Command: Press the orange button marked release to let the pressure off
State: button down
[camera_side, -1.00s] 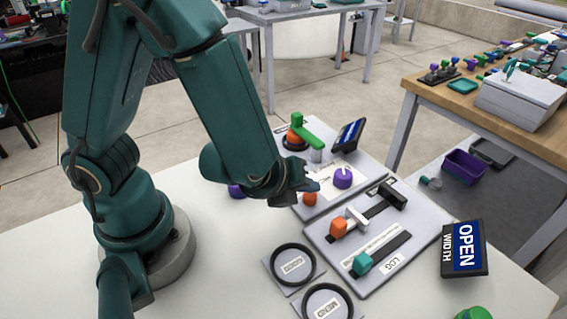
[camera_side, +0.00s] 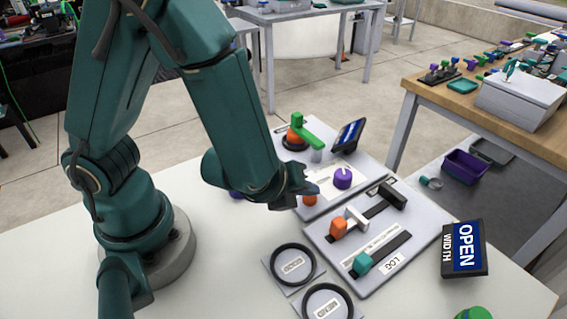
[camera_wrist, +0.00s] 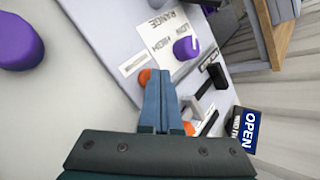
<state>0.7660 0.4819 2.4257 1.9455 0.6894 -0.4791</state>
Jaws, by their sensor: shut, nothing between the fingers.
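A small orange button (camera_side: 310,200) sits on the far grey panel (camera_side: 322,210), near its front left corner. In the wrist view the orange button (camera_wrist: 144,77) shows beside my fingertips, partly hidden by them. A small label strip (camera_wrist: 135,64) lies by it, its print too small to read. My gripper (camera_side: 314,190) is shut and empty, its fingertips right at the button's upper edge in the side view. The wrist view shows the two blue-grey fingers (camera_wrist: 158,73) together. I cannot tell whether they touch the button.
A purple knob (camera_side: 342,177) stands right of the button, with a green lever (camera_side: 310,132) and a dark display (camera_side: 349,134) behind. The nearer panel holds an orange slider (camera_side: 338,229) and a teal one (camera_side: 362,264). An OPEN WIDTH display (camera_side: 464,249) stands at right.

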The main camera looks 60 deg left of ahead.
aim_at(307, 201)
dwell(0.4)
jog(key=shift+r, duration=0.85)
jog(key=shift+r, duration=2.5)
